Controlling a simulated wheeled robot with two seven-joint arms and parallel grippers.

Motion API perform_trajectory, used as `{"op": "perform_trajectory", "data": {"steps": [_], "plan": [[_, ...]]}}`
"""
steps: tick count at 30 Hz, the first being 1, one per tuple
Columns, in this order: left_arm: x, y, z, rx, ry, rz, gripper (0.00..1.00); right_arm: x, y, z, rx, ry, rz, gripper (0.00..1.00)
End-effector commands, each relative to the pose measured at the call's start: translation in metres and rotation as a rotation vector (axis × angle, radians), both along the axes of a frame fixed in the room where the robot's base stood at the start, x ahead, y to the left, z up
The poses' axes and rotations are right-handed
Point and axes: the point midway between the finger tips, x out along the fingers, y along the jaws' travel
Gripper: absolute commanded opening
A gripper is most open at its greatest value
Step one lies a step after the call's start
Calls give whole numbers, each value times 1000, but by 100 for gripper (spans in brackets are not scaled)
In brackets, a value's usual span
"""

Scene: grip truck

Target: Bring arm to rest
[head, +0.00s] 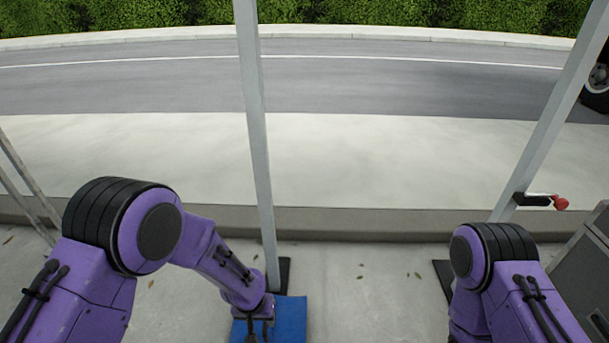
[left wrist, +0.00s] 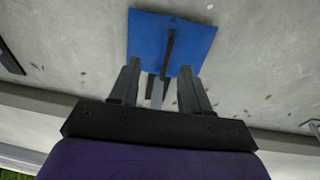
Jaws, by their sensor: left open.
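My left gripper (head: 257,330) shows at the bottom of the head view, pointing down over a flat blue piece (head: 292,318) on the ground. In the left wrist view, my left gripper (left wrist: 160,67) has its two fingers apart. The blue piece (left wrist: 198,44) lies beyond the fingertips there. A thin dark bar (left wrist: 168,50) crosses the blue piece and runs back between the fingers, beside a grey strip; I cannot tell what they belong to. Nothing is seen pinched. My right arm is bent at the lower right of the head view; its gripper is hidden.
A grey post (head: 256,130) stands close beside my left forearm. Another post (head: 548,125) leans at the right, with a red-knobbed handle (head: 560,203). A grey cabinet (head: 585,265) is at the right edge. A low curb (head: 360,224) and road (head: 400,88) lie ahead.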

Motion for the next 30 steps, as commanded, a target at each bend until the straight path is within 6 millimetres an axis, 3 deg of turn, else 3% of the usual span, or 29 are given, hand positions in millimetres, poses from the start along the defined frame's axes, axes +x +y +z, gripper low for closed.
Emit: {"op": "perform_trajectory", "data": {"steps": [5, 11, 16, 21, 30], "plan": [[-1, 3, -6, -49, -86, 43, 47, -2, 1, -1, 4, 11, 6, 43], [-22, 29, -34, -87, -201, 159, 47, -6, 2, -15, 11, 29, 15, 43], [-78, 83, -78, -40, -288, 330, 47, -9, 3, -40, 19, 48, 25, 43], [-143, 133, -104, 58, -312, 463, 47, -11, 4, -60, 26, 61, 32, 43], [-233, 174, -133, 182, -213, 576, 47, -11, 4, -86, 28, 65, 36, 43]]}}
